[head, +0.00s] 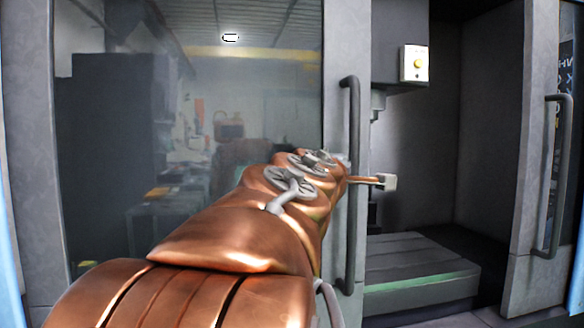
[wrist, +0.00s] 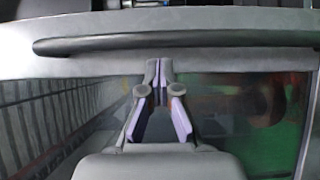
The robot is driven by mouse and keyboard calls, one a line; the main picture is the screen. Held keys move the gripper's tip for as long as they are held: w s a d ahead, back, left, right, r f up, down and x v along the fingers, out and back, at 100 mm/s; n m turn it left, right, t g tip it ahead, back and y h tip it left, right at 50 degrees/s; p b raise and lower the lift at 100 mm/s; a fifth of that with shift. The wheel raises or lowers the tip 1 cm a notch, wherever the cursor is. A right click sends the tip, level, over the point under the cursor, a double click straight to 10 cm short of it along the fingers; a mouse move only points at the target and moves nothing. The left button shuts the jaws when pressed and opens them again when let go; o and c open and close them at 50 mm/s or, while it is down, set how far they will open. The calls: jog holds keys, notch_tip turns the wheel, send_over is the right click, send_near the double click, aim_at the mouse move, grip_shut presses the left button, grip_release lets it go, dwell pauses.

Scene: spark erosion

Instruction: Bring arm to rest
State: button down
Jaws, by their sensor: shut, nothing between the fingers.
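My copper-coloured arm (head: 235,235) reaches forward from the bottom of the head view toward the left door (head: 200,100) of the machine. Its far end is beside that door's dark vertical handle (head: 351,200). The fingers are hidden or too small to make out in the head view. In the wrist view my gripper (wrist: 158,72) is shut and empty, with its tips close together. It overlaps the pale door frame and the glass. The handle also runs across the top of the wrist view (wrist: 180,42), beyond the fingertips; I cannot tell whether they touch the door.
To the right is the dark opening of the machine with a slotted bed (head: 420,260) low inside. A box with a yellow button (head: 416,63) hangs above it. The right door (head: 525,225) has its own handle (head: 553,175). The left door's glass reflects a workshop.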

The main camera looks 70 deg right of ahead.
jog(key=a, duration=0.3)
jog(key=shift+w, duration=0.1)
